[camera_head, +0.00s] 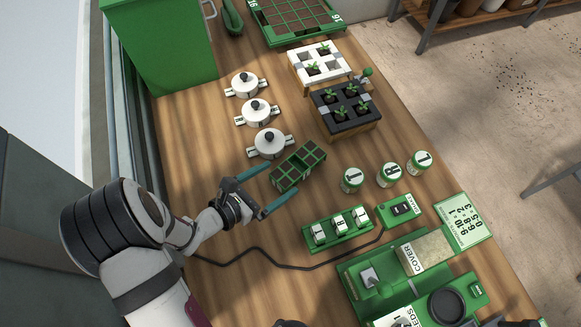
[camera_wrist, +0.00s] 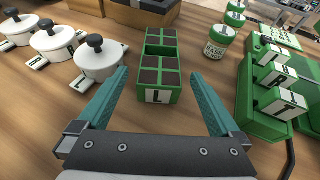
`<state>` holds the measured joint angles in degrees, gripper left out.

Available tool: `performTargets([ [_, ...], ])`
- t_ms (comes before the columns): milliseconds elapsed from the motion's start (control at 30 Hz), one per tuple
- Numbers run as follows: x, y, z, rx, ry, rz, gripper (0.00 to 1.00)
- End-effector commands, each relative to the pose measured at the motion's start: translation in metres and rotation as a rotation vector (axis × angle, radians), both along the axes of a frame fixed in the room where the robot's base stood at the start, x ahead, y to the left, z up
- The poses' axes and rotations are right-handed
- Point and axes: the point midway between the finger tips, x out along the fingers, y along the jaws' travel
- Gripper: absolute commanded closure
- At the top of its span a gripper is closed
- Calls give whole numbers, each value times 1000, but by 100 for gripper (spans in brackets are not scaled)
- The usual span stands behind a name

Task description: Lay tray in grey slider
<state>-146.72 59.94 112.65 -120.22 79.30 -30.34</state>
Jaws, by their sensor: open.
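The tray (camera_head: 306,174) is a small green block with brown-filled cells, lying on the wooden table right of the white pots. In the wrist view its near end (camera_wrist: 158,97) shows a white label with an L. My gripper (camera_head: 281,179) is open and empty, its two teal fingers (camera_wrist: 160,73) spread to either side of the tray's near end; I see gaps at both sides. A green machine (camera_head: 350,262) stands at the lower right with a COVER block (camera_head: 425,252) and a small grey-white block (camera_head: 369,277). I cannot tell which part is the grey slider.
White lidded pots (camera_head: 268,143) stand left of the tray. Labelled jars (camera_head: 352,180) and a green switch rack (camera_head: 338,243) are to its right. A black seedling tray (camera_head: 345,127) stands beyond. A black cable (camera_head: 262,258) crosses the table in front.

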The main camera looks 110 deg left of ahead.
Motion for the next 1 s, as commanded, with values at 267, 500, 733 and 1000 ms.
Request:
performTargets([
  [267, -15, -36, 16, 0, 0, 1, 0],
  [500, -16, -39, 17, 0, -1, -1, 0],
  [733, -23, -50, 22, -3, 3, 5, 0],
  [1000, -15, -39, 15, -13, 2, -8, 0],
])
